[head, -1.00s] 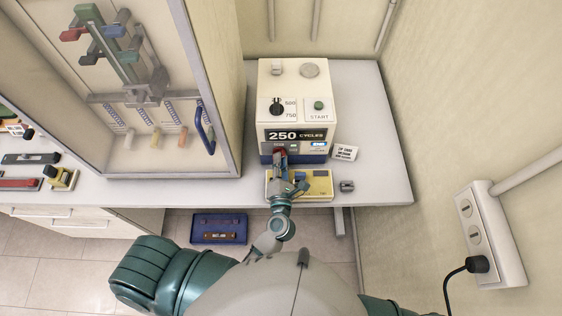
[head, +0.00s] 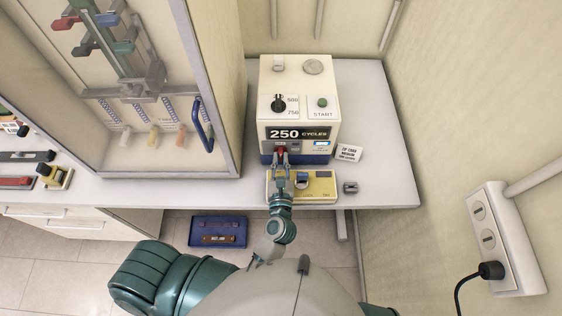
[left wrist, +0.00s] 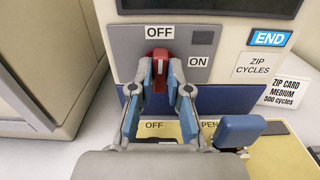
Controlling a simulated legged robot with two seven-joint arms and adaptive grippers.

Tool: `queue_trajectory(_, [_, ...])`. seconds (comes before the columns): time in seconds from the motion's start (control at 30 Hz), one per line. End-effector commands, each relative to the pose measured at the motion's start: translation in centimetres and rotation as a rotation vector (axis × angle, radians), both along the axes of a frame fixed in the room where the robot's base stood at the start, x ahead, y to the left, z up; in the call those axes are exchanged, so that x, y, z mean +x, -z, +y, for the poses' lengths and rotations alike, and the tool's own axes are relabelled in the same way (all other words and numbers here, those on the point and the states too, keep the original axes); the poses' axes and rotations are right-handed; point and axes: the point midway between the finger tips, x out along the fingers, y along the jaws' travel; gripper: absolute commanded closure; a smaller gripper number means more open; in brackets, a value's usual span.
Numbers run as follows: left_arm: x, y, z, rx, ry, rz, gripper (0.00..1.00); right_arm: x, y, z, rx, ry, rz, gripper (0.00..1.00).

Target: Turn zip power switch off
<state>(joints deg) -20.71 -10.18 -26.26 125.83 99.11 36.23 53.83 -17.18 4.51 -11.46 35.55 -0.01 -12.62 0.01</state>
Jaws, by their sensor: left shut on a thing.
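The zip tester (head: 298,107) is a cream box with a "250 CYCLES" display. Its red power switch (left wrist: 160,58) sits on a grey panel (left wrist: 200,62) in the left wrist view, just below the OFF label and left of the ON label. It also shows in the head view (head: 281,150). A blue END sign (left wrist: 270,38) shows on the tester's front. My right gripper is not in view.
A yellow box (head: 318,187) with a blue switch (left wrist: 240,130) lies in front of the tester, close under my left gripper. A cabinet (head: 228,100) stands to the left.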

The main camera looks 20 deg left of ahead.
Motion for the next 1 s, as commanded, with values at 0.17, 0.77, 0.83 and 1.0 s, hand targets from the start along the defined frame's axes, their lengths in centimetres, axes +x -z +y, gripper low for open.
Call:
queue_trajectory(0.17, [-0.08,0.72,-0.07,-0.043,0.002,0.002,1.00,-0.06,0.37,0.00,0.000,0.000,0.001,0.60])
queue_trajectory(0.77, [-0.09,0.62,-0.05,-0.060,0.001,-0.003,0.73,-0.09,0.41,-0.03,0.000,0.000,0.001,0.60])
queue_trajectory(0.83, [-0.07,0.52,-0.03,-0.059,0.001,-0.004,0.73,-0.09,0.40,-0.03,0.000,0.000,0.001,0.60])
queue_trajectory(1.0, [-0.04,0.26,-0.02,-0.058,0.000,-0.009,0.73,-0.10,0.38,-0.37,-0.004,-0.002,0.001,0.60])
